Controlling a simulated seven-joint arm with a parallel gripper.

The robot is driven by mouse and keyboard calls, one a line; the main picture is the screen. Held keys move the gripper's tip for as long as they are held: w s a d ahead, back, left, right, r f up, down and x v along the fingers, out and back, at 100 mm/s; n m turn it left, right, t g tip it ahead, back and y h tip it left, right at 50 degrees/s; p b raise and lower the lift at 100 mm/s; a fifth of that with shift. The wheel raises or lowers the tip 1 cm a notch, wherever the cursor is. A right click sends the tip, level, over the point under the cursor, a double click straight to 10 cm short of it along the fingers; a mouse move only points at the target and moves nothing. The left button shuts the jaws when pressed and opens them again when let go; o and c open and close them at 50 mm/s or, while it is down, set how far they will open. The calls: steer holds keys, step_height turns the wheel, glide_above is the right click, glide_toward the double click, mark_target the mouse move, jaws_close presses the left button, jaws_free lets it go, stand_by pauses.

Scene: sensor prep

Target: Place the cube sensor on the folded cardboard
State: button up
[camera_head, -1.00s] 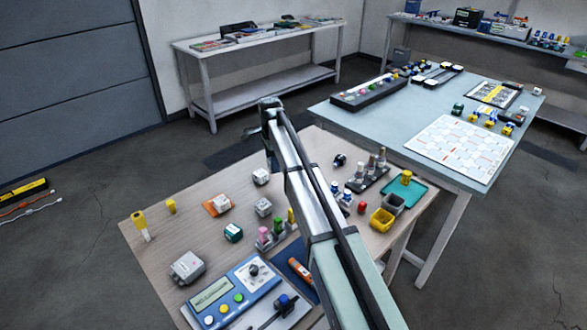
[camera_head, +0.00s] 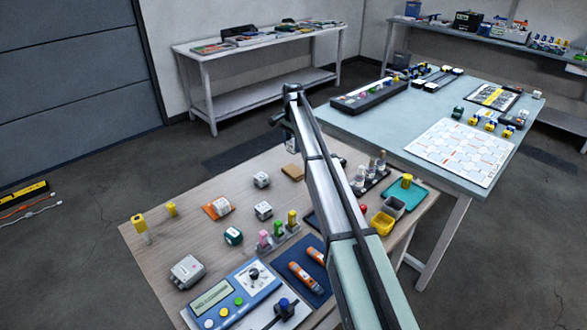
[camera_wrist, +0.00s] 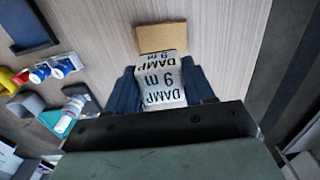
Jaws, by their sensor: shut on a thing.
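My gripper (camera_wrist: 160,82) is shut on a white cube sensor (camera_wrist: 160,73) marked "DAMP 9 m", with a dark blue finger on each side. In the head view the cube (camera_head: 291,145) shows partly, under my gripper at the far edge of the wooden table. The folded cardboard (camera_head: 292,172) is a flat tan piece on that table, nearer the camera than the cube. In the wrist view the cardboard (camera_wrist: 167,38) lies just beyond the cube, and the cube's top edge meets or overlaps its lower edge in the picture. The cube's exact height is unclear.
A rack of bottles (camera_head: 371,177), a yellow bin (camera_head: 382,222) and a teal tray (camera_head: 417,193) are to the right. Bare wood surrounds the cardboard.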

steer(key=shift+f, duration=4.75)
steer(key=shift+f, duration=0.1)
steer(key=o, duration=1)
steer(key=shift+o, duration=0.2)
step_height(320, 180, up, 12)
steer(key=shift+r, duration=0.15)
